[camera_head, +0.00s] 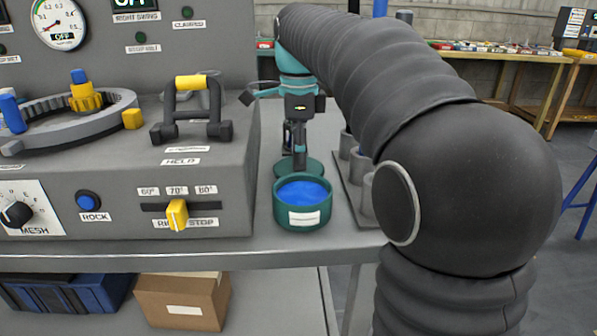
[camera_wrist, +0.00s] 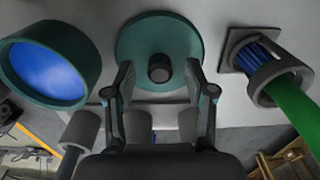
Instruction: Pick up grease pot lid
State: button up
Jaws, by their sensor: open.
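The grease pot lid is a flat teal disc (camera_head: 315,170) with a dark round knob, lying on the grey bench just behind the grease pot. In the wrist view the lid (camera_wrist: 160,32) is at the top centre, knob facing the camera. The teal grease pot (camera_head: 303,217) stands open with blue grease inside and a white label on its front; it also shows in the wrist view (camera_wrist: 95,88) at the left. My gripper (camera_head: 297,142) is over the lid. In the wrist view my gripper (camera_wrist: 159,67) is open, with one finger on each side of the knob and visible gaps between.
A grey machine with a yellow-gripped handle (camera_head: 194,82) stands close on the left. A rack of grey cylindrical holders (camera_head: 346,145) is close on the right, partly hidden by my arm. A holder (camera_wrist: 262,62) with blue bristles and a green rod is at right.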

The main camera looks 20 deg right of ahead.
jog(key=shift+f, duration=0.6)
grip_shut()
